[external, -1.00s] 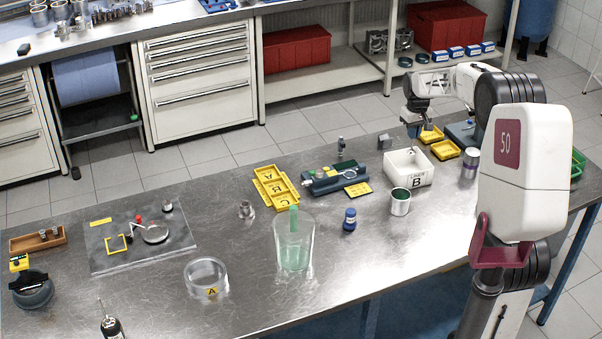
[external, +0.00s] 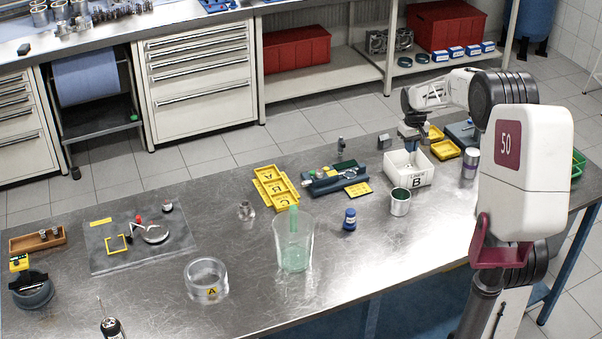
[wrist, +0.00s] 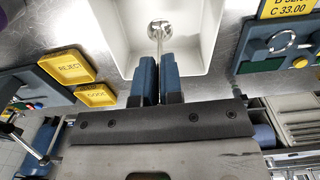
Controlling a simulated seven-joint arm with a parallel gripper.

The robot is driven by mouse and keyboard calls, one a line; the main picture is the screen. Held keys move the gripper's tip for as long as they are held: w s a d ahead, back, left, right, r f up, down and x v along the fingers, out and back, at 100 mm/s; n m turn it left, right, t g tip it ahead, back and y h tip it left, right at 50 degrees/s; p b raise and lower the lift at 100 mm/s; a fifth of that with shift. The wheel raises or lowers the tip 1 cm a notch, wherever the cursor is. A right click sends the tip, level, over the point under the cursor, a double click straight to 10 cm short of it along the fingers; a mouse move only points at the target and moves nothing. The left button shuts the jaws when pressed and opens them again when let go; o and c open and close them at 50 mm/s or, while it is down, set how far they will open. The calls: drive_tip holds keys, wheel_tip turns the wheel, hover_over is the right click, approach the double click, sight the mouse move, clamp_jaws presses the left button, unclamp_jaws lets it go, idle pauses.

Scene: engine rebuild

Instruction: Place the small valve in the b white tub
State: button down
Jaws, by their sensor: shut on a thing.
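My gripper (wrist: 158,80) is shut on the small valve (wrist: 159,32), a metal valve with a thin stem and a round head. The stem sits between the blue fingertips, and the head points away from them, seen against the inside of the white tub (wrist: 195,55). In the external view my gripper (external: 409,139) is directly over the white tub (external: 396,177), which carries a "B" label. The fingertips are at about the tub's rim. I cannot tell whether the valve head touches the tub floor. The valve is hidden in the external view.
Yellow trays (external: 445,150), marked REJECT (wrist: 67,67) and another word, sit right of the tub. A grey-white can (external: 400,203) stands in front of it. A blue fixture (external: 335,180) and yellow plate (external: 358,190) lie left. A glass beaker (external: 293,245) stands further left.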

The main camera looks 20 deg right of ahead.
sight(409, 162)
drive_tip(key=shift+f, duration=0.2)
drive_tip(key=shift+f, duration=1.9)
drive_tip(key=shift+f, duration=0.1)
drive_tip(key=c, duration=1.3)
unclamp_jaws()
drive_tip(key=shift+o, duration=0.2)
wheel_tip(409, 162, up, 12)
